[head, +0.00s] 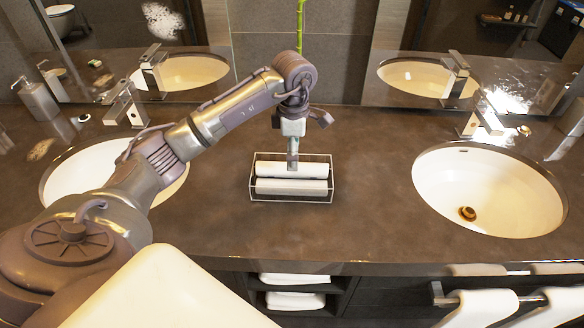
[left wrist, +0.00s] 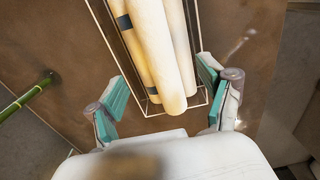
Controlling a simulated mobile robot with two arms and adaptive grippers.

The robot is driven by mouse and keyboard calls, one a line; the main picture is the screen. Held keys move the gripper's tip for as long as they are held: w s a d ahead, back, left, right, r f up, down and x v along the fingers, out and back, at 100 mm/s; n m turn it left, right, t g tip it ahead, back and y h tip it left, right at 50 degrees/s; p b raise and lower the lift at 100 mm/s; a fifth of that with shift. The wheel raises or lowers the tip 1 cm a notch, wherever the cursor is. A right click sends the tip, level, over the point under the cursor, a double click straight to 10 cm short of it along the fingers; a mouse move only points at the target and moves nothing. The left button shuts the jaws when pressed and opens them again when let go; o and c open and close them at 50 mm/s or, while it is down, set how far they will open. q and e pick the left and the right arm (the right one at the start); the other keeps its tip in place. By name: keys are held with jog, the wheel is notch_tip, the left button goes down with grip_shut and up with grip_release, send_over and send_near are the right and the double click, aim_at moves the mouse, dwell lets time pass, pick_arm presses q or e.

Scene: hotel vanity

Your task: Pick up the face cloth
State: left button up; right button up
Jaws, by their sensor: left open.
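Rolled white cloths, the face cloth (head: 291,170) seemingly among them, lie side by side in a clear, thin-edged box (head: 333,190) on the counter between the two basins. I cannot tell for sure which roll is the face cloth. My left gripper (head: 292,163) points down over the back part of the box. In the left wrist view the rolls (left wrist: 160,52) look cream, one with dark bands. There my left gripper (left wrist: 165,97) is open, its teal-padded fingers spread on both sides of the box's near end, with nothing held. My right gripper is out of view.
The dark counter (head: 370,200) is bare around the box. A left basin (head: 75,175) with a tap (head: 125,105) and a soap dispenser (head: 38,98) lies partly behind my arm. A right basin (head: 490,190) is clear. A green stalk (head: 300,25) rises behind the box. Towels (head: 485,308) hang below the counter.

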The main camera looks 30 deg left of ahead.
pick_arm(q)
jog(key=shift+s+f, duration=0.1)
jog(key=shift+f, duration=0.25)
notch_tip(320, 180, down, 4)
jog(key=shift+s+r+p, duration=0.15)
jog(key=shift+p, duration=0.9)
jog(key=shift+f, duration=0.45)
jog(key=c, duration=1.2)
jog(key=shift+o, duration=0.2)
jog(key=shift+r, duration=0.15)
jog(key=r+b, duration=0.2)
jog(key=r, duration=0.2)
jog(key=shift+d, duration=0.2)
jog(key=w+d+r+b, duration=0.2)
jog(key=d+r, duration=0.4)
jog(key=d, duration=0.5)
jog(key=shift+w+r, duration=0.15)
jog(key=shift+r, duration=0.25)
